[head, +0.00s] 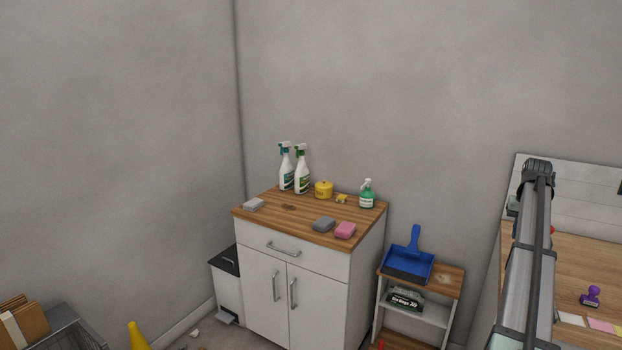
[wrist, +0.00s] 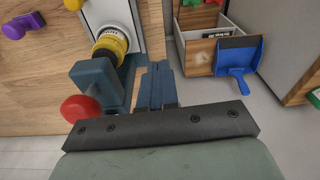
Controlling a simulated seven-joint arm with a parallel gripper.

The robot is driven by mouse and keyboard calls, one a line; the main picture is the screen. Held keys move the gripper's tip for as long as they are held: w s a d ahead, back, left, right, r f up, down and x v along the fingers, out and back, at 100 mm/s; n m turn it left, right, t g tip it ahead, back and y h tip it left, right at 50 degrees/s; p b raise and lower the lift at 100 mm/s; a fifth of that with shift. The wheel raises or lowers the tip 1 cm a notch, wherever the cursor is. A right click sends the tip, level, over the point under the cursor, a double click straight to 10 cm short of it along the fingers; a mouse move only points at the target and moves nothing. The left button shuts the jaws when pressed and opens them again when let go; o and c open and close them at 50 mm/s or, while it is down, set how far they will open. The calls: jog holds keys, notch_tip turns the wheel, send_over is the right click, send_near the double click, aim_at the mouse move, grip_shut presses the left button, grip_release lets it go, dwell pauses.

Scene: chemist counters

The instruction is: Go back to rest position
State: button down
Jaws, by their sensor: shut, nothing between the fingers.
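My gripper (wrist: 160,68) shows in the wrist view with its two dark blue-grey fingers together and nothing between them. It is above or near the edge of a wooden counter (wrist: 45,75), over the gap beside the floor; its exact height is unclear. In the head view my arm rises at the right in front of the wooden counter (head: 566,262), and the gripper itself cannot be made out there. No object of the task is named.
Close left of the fingers are a blue-grey block (wrist: 97,78), a red knob (wrist: 80,108) and a yellow ringed part (wrist: 110,43). A purple stamp (head: 591,296) lies on the counter. A blue dustpan (head: 408,264) rests on a small shelf (head: 446,279). A white cabinet (head: 262,283) holds spray bottles and sponges.

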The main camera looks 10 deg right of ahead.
jog(key=w+a+f+n+g+y, duration=0.1)
jog(key=w+a+f, duration=0.1)
jog(key=a+f, duration=1.3)
jog(key=w+a+f+n+g+y, duration=0.1)
jog(key=w+a+f+n, duration=0.1)
jog(key=a+f, duration=1.3)
jog(key=s+a+f+g, duration=0.1)
jog(key=s+a+f, duration=0.25)
jog(key=f, duration=0.35)
jog(key=s+a+f, duration=0.2)
jog(key=a+f, duration=0.3)
jog(key=f, duration=0.3)
jog(key=s+a+f+n+g, duration=0.3)
jog(key=s+a+f, duration=1)
jog(key=s+a, duration=0.3)
jog(key=s+a+f, duration=0.1)
jog(key=s+a, duration=0.2)
jog(key=s, duration=0.4)
jog(key=s+a+f+n+g, duration=0.1)
jog(key=s+a+f, duration=0.1)
jog(key=s+a, duration=0.2)
jog(key=s+a+f+n+g+h, duration=0.1)
jog(key=s+a+f, duration=0.1)
jog(key=s, duration=0.8)
jog(key=shift+a, duration=0.75)
